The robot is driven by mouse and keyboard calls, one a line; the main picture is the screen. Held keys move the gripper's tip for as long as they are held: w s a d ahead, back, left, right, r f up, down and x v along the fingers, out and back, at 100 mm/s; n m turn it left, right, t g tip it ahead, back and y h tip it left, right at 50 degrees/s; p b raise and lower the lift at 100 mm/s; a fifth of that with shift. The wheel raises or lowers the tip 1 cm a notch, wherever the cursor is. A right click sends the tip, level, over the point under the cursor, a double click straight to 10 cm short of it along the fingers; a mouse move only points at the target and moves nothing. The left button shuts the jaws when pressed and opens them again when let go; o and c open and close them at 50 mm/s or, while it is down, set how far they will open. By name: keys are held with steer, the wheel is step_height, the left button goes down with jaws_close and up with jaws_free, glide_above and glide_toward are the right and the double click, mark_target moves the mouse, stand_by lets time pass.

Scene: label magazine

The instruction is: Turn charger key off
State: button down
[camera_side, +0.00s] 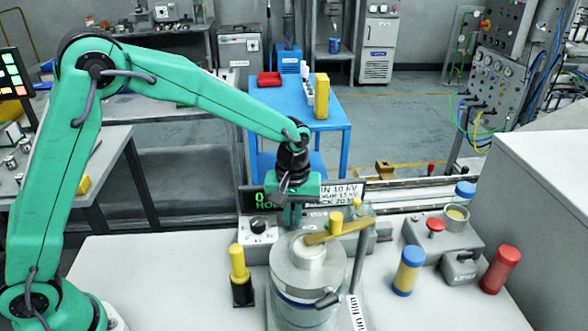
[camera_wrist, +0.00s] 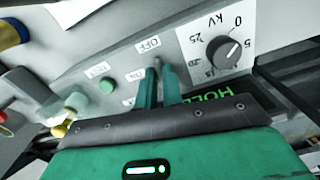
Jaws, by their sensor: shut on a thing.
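In the wrist view my gripper (camera_wrist: 160,78) has its two green fingers close around a small grey key (camera_wrist: 157,62) on the sloping grey panel (camera_wrist: 90,60), and is shut on it. A label reading OFF (camera_wrist: 148,43) is just above the key, and another small label (camera_wrist: 135,75) is beside the fingers. The fingers hide most of the key, so its exact angle cannot be told. In the side view my gripper (camera_side: 292,214) reaches down to the panel behind the round metal vessel, and the key is hidden there.
A kV dial (camera_wrist: 222,52) and a green display (camera_wrist: 215,97) sit to the right of the key; a green button (camera_wrist: 106,85) is to its left. In the side view the metal vessel (camera_side: 298,275), with a wooden-coloured bar (camera_side: 325,235), stands close in front of the gripper.

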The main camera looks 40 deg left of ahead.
mark_target(292, 220)
steer(key=shift+r+n, duration=0.1)
steer(key=shift+n, duration=0.9)
steer(key=c, duration=1.5)
jaws_free()
steer(key=shift+c, duration=0.2)
steer(key=shift+r, duration=3.85)
steer(key=shift+r, duration=0.1)
